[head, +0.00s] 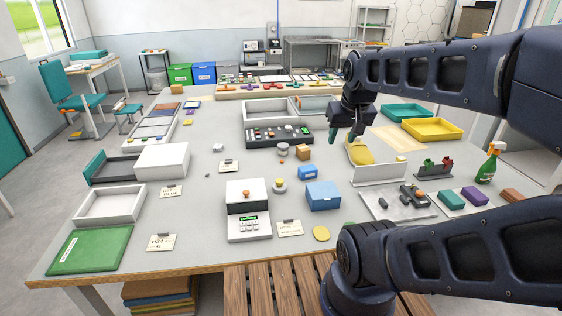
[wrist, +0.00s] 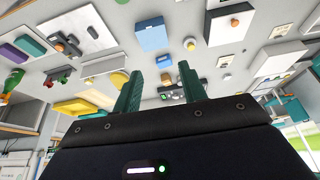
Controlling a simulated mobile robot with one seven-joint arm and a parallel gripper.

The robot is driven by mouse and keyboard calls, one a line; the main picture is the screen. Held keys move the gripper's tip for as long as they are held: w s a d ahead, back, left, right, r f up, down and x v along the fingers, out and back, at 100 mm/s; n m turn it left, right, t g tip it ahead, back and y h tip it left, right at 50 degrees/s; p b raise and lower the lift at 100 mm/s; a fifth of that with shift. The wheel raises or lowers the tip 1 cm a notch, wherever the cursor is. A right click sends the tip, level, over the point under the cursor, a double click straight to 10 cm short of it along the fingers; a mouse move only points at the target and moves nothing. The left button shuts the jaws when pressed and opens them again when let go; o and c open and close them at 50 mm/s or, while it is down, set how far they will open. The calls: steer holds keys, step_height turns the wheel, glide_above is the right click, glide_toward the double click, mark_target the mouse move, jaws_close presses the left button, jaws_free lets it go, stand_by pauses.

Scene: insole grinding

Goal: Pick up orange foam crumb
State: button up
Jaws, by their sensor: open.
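A small orange lump (head: 247,194) sits on top of the white scale (head: 248,228) at the front middle of the table; it also shows in the wrist view (wrist: 234,22). A tiny orange-red speck (head: 281,162) lies on the bare table farther back. Both are too small to tell which is the foam crumb. My gripper (head: 343,137) hangs above the table, back and right of both, touching neither. Its green fingers are apart and empty in the wrist view (wrist: 160,76).
A blue box (head: 322,196) stands right of the scale, and a smaller blue box (head: 307,172) behind it. A tan block (head: 303,152) and a dark control panel (head: 279,134) are near my gripper.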

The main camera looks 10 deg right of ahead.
steer(key=w+r+m+g, duration=0.2)
steer(key=w+m, duration=0.3)
steer(key=w, duration=1.1)
steer(key=m+g+h, duration=0.3)
steer(key=m+h, duration=0.2)
steer(key=m, duration=0.8)
glide_above(282, 162)
steer(key=w+a, duration=0.1)
steer(key=a, duration=0.4)
step_height(282, 162, down, 32)
steer(key=shift+x, duration=5.15)
steer(key=shift+w, duration=0.15)
jaws_close()
